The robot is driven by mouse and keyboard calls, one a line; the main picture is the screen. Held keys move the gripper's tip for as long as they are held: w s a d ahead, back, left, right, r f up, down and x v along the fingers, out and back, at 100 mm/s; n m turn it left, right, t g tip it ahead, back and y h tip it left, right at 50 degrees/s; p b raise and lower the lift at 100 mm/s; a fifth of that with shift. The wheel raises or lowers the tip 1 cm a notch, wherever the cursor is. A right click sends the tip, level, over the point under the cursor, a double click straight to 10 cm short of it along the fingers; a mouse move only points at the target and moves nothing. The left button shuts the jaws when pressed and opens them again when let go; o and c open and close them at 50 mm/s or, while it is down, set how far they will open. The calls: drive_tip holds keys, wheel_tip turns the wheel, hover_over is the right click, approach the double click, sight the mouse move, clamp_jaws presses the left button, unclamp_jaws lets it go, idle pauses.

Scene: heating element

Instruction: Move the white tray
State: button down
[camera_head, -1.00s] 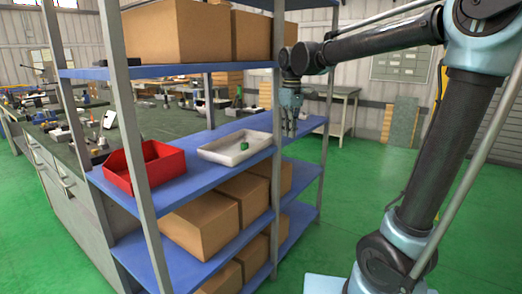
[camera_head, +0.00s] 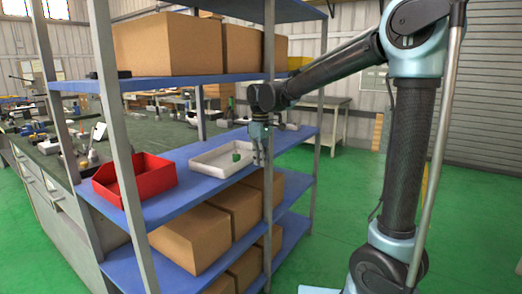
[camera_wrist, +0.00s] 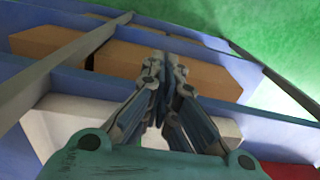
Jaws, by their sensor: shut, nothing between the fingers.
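The white tray (camera_head: 222,161) lies on the blue middle shelf, to the right of the red bin. The tray also shows in the wrist view (camera_wrist: 62,128), partly hidden behind my gripper. My gripper (camera_head: 259,161) points down by the tray's right end, close to the shelf's right front post. In the wrist view my gripper (camera_wrist: 162,112) has its fingers together with nothing between them. I cannot tell whether it touches the tray.
A red bin (camera_head: 152,178) stands on the same shelf to the left. Cardboard boxes (camera_head: 190,237) fill the shelf below and others (camera_head: 170,46) stand above. Grey metal posts (camera_head: 126,150) border the shelf front. The green floor (camera_head: 460,215) at the right is clear.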

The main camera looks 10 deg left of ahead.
sight(251, 159)
drive_tip(key=shift+w+a+f, duration=0.15)
drive_tip(key=shift+w+a, duration=0.1)
drive_tip(key=shift+a, duration=0.35)
drive_tip(key=shift+w+a+f, duration=0.2)
drive_tip(key=shift+w+a, duration=0.05)
drive_tip(key=shift+a, duration=0.4)
drive_tip(key=shift+w+a+f, duration=0.15)
drive_tip(key=shift+w+a, duration=0.1)
drive_tip(key=shift+a, duration=0.35)
drive_tip(key=shift+a, duration=0.1)
